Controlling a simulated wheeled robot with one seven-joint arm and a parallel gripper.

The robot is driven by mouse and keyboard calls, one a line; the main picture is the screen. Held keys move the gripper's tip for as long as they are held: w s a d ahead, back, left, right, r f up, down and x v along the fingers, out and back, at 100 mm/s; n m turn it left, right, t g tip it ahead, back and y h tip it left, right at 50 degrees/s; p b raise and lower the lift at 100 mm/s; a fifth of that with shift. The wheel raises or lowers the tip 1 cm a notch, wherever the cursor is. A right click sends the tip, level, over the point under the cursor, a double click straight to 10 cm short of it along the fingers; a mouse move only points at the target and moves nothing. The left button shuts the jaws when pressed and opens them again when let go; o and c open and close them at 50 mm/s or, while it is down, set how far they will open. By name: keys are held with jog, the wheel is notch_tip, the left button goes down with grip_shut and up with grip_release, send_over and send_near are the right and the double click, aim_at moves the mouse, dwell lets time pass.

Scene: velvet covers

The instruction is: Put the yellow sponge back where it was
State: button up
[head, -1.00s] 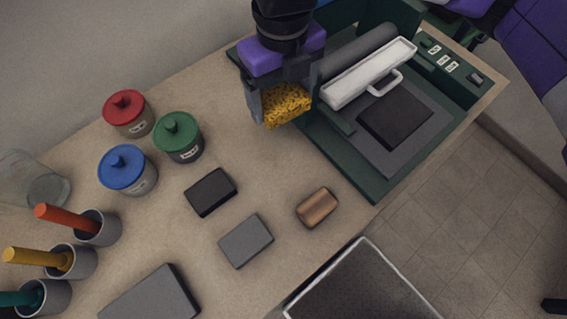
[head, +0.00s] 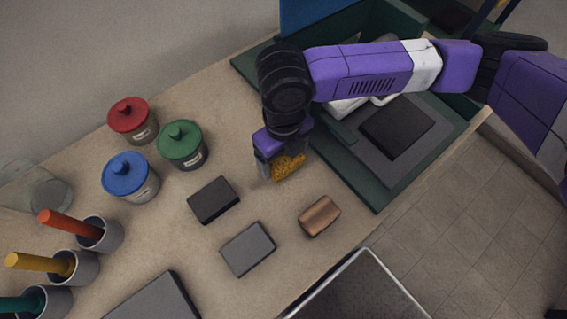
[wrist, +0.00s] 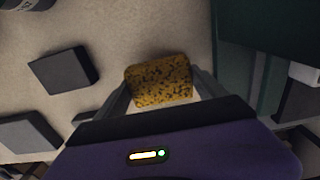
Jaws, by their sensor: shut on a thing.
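The yellow sponge (head: 288,167), speckled with dark spots, is between the fingers of my gripper (head: 273,172) in the head view. My gripper is shut on it and points down over the table, between the dark block and the green press. The wrist view also shows the sponge (wrist: 160,82) between the two fingers (wrist: 163,92). I cannot tell whether the sponge's underside touches the table.
A black block (head: 213,200), a grey block (head: 248,249) and a brown block (head: 319,215) lie nearby. Red (head: 132,118), green (head: 182,144) and blue (head: 130,176) lidded jars stand left. The green press (head: 375,190) is right. Bare table surrounds the gripper.

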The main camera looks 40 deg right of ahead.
aim_at(283, 167)
jog(key=shift+f, duration=2.15)
jog(key=shift+f, duration=0.2)
jog(key=o, duration=1.3)
jog(key=shift+c, duration=0.2)
notch_tip(283, 167, up, 12)
jog(key=shift+r, duration=0.25)
